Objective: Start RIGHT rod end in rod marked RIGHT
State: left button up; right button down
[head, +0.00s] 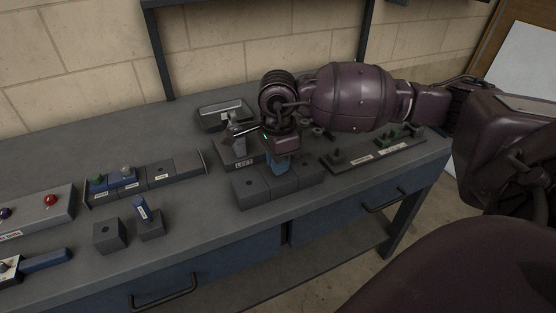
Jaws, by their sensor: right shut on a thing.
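My right gripper (279,152) comes in from the right and points down over the middle of the bench, above a row of dark blocks. It is shut on a small blue part (279,167), mostly hidden by the hand. I cannot tell whether the part touches the block below. A grey fixture with a plate reading LEFT (244,163) stands just left of the gripper. A marking RIGHT is not legible, and I cannot pick out the RIGHT rod or rod end for certain. My left gripper is not in view.
A labelled rack (162,176), a box with a red button (51,200) and a metal tray (225,115) stand left. A board with dark parts (362,158) lies right.

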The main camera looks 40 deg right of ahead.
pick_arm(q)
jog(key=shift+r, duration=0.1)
pick_arm(e)
jog(key=shift+r, duration=0.15)
jog(key=shift+r+p, duration=0.7)
jog(key=shift+r, duration=1)
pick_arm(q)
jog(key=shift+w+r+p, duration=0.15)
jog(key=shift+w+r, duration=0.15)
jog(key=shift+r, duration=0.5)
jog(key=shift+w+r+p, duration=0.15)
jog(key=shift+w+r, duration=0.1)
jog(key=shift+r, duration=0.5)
pick_arm(e)
jog(key=shift+r, duration=0.9)
